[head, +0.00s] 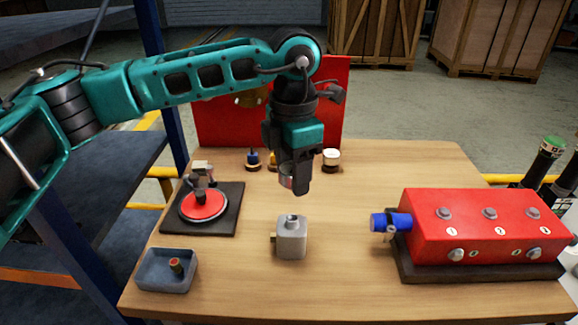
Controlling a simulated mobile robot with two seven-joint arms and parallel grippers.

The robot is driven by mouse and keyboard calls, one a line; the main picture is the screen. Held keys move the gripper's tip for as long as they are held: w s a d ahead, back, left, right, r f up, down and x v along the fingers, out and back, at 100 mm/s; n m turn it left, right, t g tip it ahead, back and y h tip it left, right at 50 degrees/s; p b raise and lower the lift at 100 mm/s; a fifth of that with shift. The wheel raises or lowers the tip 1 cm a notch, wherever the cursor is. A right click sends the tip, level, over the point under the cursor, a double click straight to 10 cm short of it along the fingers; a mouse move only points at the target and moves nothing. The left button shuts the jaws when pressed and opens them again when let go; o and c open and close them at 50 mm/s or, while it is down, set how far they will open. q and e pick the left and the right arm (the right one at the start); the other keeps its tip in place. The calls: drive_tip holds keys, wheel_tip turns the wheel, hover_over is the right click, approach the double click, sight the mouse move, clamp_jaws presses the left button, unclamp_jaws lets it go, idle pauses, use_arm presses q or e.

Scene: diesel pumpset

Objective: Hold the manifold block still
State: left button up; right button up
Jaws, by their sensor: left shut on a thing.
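A small grey metal block (292,240), which looks like the manifold block, stands upright near the front middle of the wooden table. It has a round port on top and a brass fitting on its left side. My left gripper (294,186) points down above and behind the block, apart from it. It is shut on a small grey and reddish part (286,177), mostly hidden by the fingers. My right gripper does not show.
A red housing (480,226) with numbered bolts and a blue fitting (390,221) stands at the right. At the left are a black plate (228,214) with a red disc and a grey tray (152,269). Small bottles stand at the back before a red panel (220,122).

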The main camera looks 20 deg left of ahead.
use_arm(q)
drive_tip(key=shift+f+b, duration=0.2)
drive_tip(key=shift+b, duration=0.1)
drive_tip(key=shift+f+b, duration=0.9)
drive_tip(key=shift+f, duration=0.15)
drive_tip(key=shift+a, duration=0.1)
